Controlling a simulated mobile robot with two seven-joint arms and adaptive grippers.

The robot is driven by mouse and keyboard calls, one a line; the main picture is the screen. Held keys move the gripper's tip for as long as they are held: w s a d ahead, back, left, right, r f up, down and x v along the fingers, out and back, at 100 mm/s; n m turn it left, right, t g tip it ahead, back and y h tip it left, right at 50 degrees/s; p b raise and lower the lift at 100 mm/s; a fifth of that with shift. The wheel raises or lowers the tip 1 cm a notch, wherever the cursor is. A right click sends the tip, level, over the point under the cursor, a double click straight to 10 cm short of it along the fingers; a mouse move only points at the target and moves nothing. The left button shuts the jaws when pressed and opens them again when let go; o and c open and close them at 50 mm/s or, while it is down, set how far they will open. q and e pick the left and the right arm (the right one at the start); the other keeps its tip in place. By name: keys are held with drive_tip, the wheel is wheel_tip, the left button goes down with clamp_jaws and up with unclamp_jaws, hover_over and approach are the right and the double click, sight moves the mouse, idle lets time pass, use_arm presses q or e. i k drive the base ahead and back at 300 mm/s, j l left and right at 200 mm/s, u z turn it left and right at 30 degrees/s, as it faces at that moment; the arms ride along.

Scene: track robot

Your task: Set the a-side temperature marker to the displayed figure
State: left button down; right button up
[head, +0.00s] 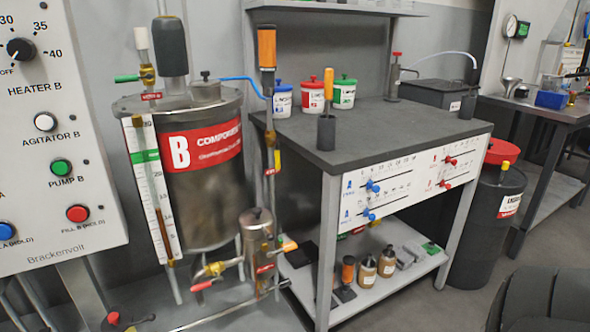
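A white scale board (408,187) is on the front of the grey bench. Its left half has two blue markers: an upper one (373,186) and a lower one (369,215), each on its own slot near the left part of its scale. Blue "A" labels stand left of these slots. The right half has an upper red marker (450,160) and a lower red marker (445,184). The small print and numbers are too small to read, so I cannot tell which blue scale is temperature. No display with a readable figure shows. Neither gripper is in view.
A control panel (60,130) with a HEATER B knob (20,49) stands at left. Beside it is a steel tank (205,190) marked B. The bench top (370,130) holds paint-like tubs. A black drum (488,225) stands right; a dark ribbed object (545,300) fills the bottom right corner.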

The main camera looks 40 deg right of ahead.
sight(371, 216)
drive_tip(key=z, duration=1.6)
